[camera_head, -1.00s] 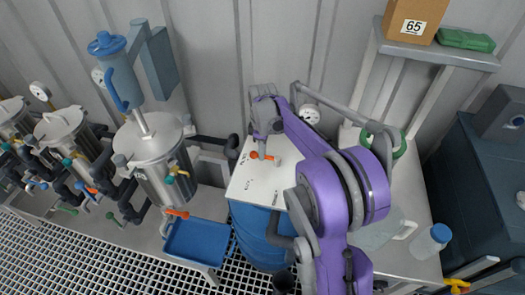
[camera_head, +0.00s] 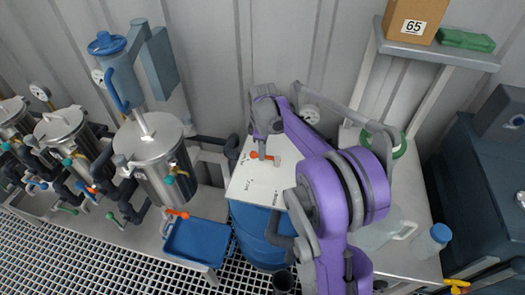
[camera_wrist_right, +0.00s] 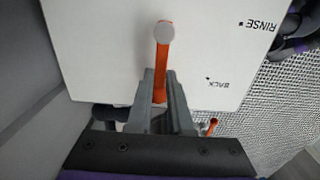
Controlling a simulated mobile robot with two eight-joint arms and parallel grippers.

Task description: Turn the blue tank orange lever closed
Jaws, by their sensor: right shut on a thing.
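The blue tank (camera_head: 255,243) stands in the middle of the head view under a white panel (camera_head: 245,188). The orange lever (camera_head: 254,155) sits on this panel. My right gripper (camera_head: 262,152) reaches down to it from above. In the right wrist view, the orange lever (camera_wrist_right: 161,60) has a round grey cap at one end, and the right gripper's fingers (camera_wrist_right: 161,92) are shut on its bar from both sides. The printed words BACK and RINSE show beside it on the panel. My left gripper is not in view.
A steel vessel (camera_head: 165,165) with pipes and small coloured valves stands left of the tank. A blue tray (camera_head: 195,242) lies below it. A bench (camera_head: 410,195) with a bottle (camera_head: 432,238) and a shelf (camera_head: 425,48) with a box (camera_head: 412,20) are to the right.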

